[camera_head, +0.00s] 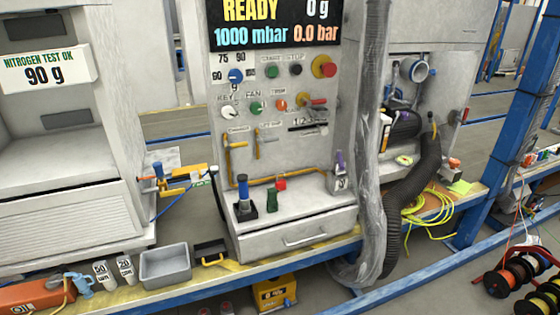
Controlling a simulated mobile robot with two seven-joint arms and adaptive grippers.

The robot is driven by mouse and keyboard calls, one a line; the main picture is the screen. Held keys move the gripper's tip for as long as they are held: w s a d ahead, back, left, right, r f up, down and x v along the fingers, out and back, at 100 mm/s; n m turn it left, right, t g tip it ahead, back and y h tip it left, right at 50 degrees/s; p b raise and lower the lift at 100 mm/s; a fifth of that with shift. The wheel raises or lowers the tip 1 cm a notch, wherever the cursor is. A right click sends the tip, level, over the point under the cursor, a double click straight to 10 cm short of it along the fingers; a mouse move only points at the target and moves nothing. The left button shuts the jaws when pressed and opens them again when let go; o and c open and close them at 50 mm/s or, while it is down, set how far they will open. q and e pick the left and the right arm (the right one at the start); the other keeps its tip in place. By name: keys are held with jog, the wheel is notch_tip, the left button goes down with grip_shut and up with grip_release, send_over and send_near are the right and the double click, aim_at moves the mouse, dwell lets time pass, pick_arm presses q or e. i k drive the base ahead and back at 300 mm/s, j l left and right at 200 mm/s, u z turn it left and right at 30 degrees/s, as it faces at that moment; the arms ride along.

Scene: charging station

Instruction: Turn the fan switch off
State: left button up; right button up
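The fan switch (254,108) is a small green rotary knob under a "FAN" label, on the grey front panel (330,160) of the charging station. It is left of centre on the panel, below the display. Its pointer is too small to read for certain. Neither of my grippers shows in the head view, and nothing covers the switch.
A white key knob (228,112) is just left of the fan switch, and an orange knob (281,105) just right. A blue knob (236,75) is above. Yellow pipe handles (233,148) stick out below. A plastic-wrapped hose (370,150) hangs at the panel's right.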

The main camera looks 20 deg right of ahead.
aim_at(256, 107)
jog(key=i+l, duration=0.15)
jog(key=l, duration=0.2)
jog(key=i+l, duration=0.2)
jog(key=l, duration=0.15)
jog(key=i+l, duration=0.15)
jog(key=l, duration=0.15)
